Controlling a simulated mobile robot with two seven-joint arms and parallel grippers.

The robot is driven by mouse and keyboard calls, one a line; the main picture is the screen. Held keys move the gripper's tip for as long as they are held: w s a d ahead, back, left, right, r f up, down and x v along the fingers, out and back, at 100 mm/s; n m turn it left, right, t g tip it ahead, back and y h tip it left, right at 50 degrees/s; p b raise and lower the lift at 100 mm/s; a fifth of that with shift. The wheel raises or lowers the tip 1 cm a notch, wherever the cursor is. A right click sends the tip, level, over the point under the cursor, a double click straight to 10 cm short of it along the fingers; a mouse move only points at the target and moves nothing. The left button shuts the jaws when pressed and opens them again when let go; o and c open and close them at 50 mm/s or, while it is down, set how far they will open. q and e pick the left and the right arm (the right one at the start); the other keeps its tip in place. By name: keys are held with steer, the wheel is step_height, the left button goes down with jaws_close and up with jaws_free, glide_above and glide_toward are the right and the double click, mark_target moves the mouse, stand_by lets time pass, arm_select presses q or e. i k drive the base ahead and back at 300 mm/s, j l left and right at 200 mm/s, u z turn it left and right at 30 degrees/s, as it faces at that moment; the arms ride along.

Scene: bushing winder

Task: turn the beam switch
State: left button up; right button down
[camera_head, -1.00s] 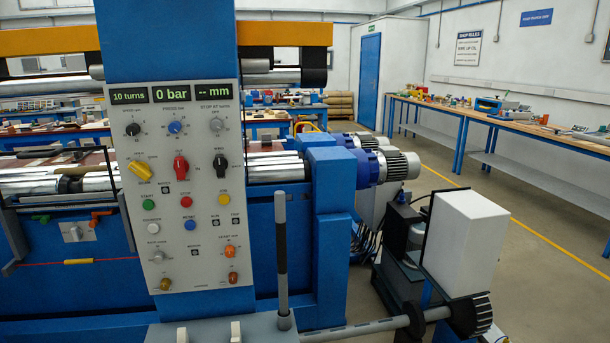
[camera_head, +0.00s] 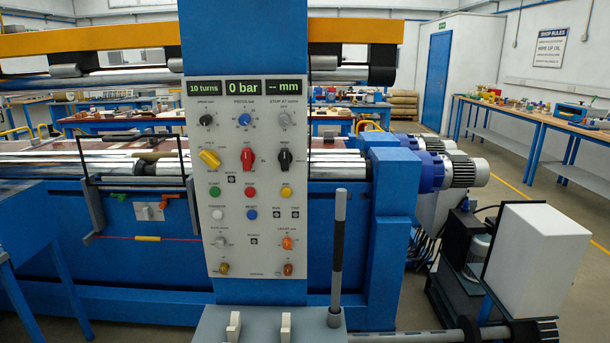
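The grey control panel (camera_head: 247,200) stands upright on a blue column in front of the winder. It carries a yellow knob (camera_head: 209,158), a red knob (camera_head: 247,158), a black knob (camera_head: 285,160), small dials, several push buttons, and orange knobs (camera_head: 287,243) low on the right. The labels are too small to read surely, so I cannot tell which one is the beam switch. The displays (camera_head: 244,88) read 10 turns, 0 bar and "-- mm". Neither of my grippers is in view.
A grey pedestal (camera_head: 265,325) with two pale levers and a tall dark-gripped lever (camera_head: 338,245) stands before the panel. A white box (camera_head: 533,255) is at the right. A blue table edge (camera_head: 20,262) is at the left. Open floor lies at the far right.

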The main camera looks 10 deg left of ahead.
mark_target(211, 158)
steer(key=i+j+u, duration=0.45)
steer(key=i+j, duration=0.85)
steer(key=j, duration=0.3)
steer(key=i, duration=0.05)
